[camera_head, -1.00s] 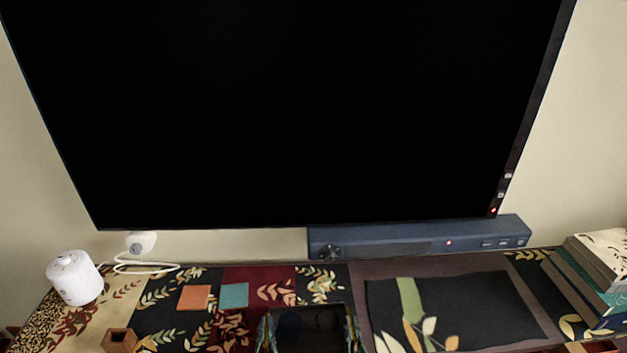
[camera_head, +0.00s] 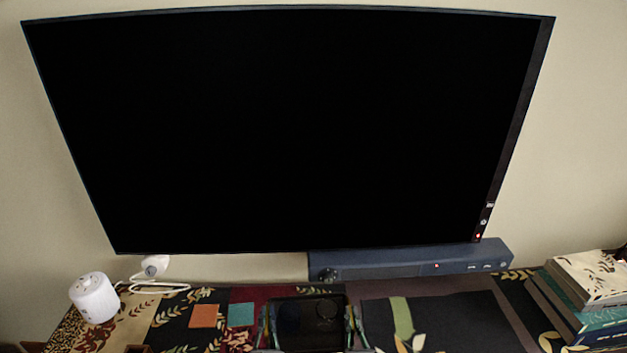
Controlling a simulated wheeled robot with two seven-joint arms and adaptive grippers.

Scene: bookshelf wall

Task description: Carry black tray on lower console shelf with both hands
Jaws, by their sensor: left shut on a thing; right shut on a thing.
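The black tray (camera_head: 306,336) is at the bottom centre of the head view, over the patterned console top. Dark round items show inside it, too dim to name. My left gripper (camera_head: 267,328) is shut on the tray's left side. My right gripper (camera_head: 350,328) is shut on its right side. The tray's near edge is close to the bottom of the frame. I cannot tell whether the tray touches the console. The lower console shelf is not in view.
A blue-grey soundbar (camera_head: 400,263) stands behind the tray, below a large black TV (camera_head: 290,130). A white cylinder (camera_head: 94,298) stands left, near a white cable (camera_head: 160,287). Orange (camera_head: 204,316) and teal (camera_head: 240,314) squares lie left of the tray. Books (camera_head: 580,305) are stacked right.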

